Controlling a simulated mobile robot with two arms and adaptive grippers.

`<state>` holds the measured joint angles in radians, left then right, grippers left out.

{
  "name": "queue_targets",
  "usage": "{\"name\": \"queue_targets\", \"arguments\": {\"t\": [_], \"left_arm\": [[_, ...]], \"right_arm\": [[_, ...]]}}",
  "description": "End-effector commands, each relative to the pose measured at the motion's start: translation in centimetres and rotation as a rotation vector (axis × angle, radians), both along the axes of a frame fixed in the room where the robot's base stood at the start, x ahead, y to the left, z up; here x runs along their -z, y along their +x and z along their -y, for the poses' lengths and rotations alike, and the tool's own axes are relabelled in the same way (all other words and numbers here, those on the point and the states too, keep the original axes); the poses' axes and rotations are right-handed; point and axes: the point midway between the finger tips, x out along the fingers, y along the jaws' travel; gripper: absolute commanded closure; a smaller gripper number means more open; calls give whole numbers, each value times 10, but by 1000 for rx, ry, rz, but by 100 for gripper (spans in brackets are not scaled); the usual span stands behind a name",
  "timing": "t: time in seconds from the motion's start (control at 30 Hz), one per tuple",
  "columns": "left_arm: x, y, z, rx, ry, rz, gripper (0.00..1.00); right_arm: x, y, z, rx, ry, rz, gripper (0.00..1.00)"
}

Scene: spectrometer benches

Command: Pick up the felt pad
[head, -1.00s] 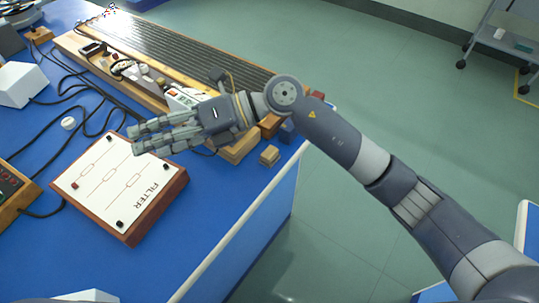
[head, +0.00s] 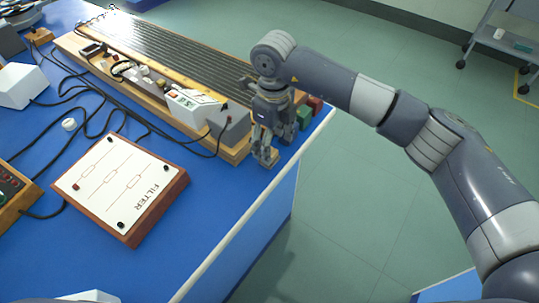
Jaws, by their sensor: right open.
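No object in view can be named with certainty as the felt pad. A small tan block (head: 268,161) sits near the blue bench's right edge, mostly hidden by my right gripper. In the same row stand a green block (head: 305,117) and a red block (head: 316,103). My right gripper (head: 264,155) points down with its fingers open, at the tan block. I cannot tell whether the fingers touch it. My left gripper is not in view.
The long ribbed apparatus on a wooden base (head: 165,55) lies just left of my right gripper. A FILTER board (head: 122,187) lies on the blue bench (head: 215,205), with black cables behind it. The bench front is clear.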

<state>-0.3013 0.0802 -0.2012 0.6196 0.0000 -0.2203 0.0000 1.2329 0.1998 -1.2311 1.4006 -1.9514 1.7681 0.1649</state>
Motion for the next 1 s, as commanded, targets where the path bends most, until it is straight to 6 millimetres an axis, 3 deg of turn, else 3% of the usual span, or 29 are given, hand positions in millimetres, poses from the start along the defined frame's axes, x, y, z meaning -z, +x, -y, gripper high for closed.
{"name": "queue_targets", "arguments": {"t": [0.4, 0.7, 0.9, 1.0], "left_arm": [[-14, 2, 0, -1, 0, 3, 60], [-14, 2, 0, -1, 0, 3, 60], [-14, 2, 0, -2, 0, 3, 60], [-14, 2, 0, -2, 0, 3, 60]], "right_arm": [[49, 6, -8, 0, 1, -3, 35], [55, 7, -8, -1, 3, 0, 35], [54, 7, -8, -1, 3, 0, 79], [54, 7, -8, -1, 3, 0, 79]]}}
